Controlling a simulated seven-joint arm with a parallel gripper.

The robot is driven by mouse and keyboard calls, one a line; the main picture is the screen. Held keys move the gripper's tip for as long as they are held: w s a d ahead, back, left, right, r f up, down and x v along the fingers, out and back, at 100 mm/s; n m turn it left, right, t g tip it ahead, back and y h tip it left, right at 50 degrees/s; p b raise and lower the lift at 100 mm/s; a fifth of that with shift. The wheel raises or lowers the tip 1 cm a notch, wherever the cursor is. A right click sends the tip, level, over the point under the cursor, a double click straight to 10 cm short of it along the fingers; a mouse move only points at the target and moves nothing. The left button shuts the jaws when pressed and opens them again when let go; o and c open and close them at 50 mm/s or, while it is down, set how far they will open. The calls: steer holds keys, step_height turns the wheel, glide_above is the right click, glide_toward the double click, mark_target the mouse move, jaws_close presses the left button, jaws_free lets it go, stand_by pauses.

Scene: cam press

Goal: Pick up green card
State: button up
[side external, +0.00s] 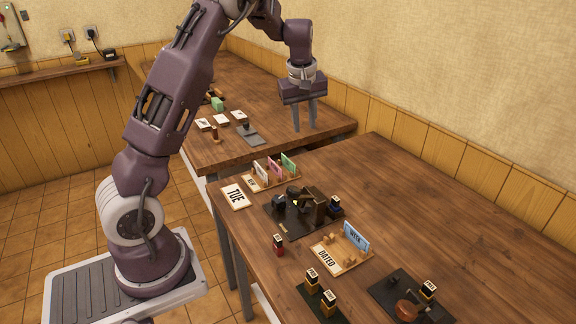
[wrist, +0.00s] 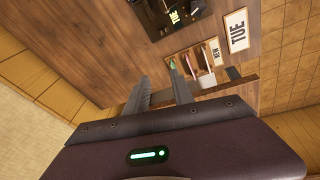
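The green card (side external: 288,162) stands upright at the far right end of a wooden rack (side external: 266,183) labelled NEW, beside a pink card (side external: 275,169) and a white card (side external: 260,173). My gripper (side external: 305,128) hangs fingers down, well above and behind the rack in the side view. Its fingers are apart and empty, as the wrist view (wrist: 160,92) also shows.
A dark press (side external: 298,205) and a TUE card (side external: 236,196) sit close to the rack. A DATED rack (side external: 330,260) holds a blue card (side external: 356,237). Several stamps stand nearer the front. A back table holds white cards and a green block (side external: 217,104). The right of the front table is clear.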

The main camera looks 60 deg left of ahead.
mark_target(288, 164)
steer(key=w+a+f+n, duration=0.1)
steer(key=a+f, duration=0.2)
steer(key=a+f+g+y, duration=0.1)
steer(key=a+f, duration=0.3)
steer(key=w+a+f+n+y, duration=0.1)
steer(key=a+f, duration=0.3)
steer(key=shift+w+f+n+g, duration=0.1)
steer(key=shift+w+n+g, duration=0.2)
steer(key=shift+g, duration=0.1)
steer(key=shift+y, duration=0.3)
steer(key=x, duration=0.8)
steer(key=shift+s+a+f, duration=0.1)
steer(key=shift+s, duration=0.05)
jaws_close()
